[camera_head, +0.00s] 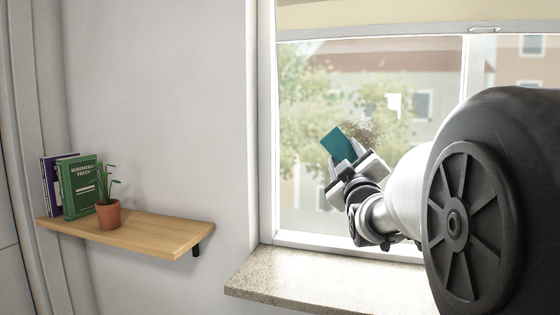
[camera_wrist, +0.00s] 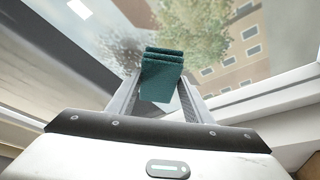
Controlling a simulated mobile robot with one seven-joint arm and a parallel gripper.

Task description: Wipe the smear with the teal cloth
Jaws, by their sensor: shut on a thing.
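The teal cloth (camera_head: 338,144) is a small folded pad held up in front of the window pane. My gripper (camera_head: 347,159) is shut on it, and the cloth sticks out past the fingertips. In the wrist view the cloth (camera_wrist: 162,72) sits between the two fingers of my gripper (camera_wrist: 160,95). The smear (camera_head: 372,133) is a brown speckled patch on the glass, just right of the cloth in the head view. It also shows in the wrist view, left of the cloth (camera_wrist: 122,57). I cannot tell whether the cloth touches the glass.
A stone sill (camera_head: 310,284) runs below the window, and its visible top is bare. A wooden shelf (camera_head: 150,234) on the left wall holds books (camera_head: 78,187) and a potted plant (camera_head: 108,212). A rolled blind (camera_head: 400,15) hangs at the window's top. The window frame (camera_head: 267,120) borders the pane.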

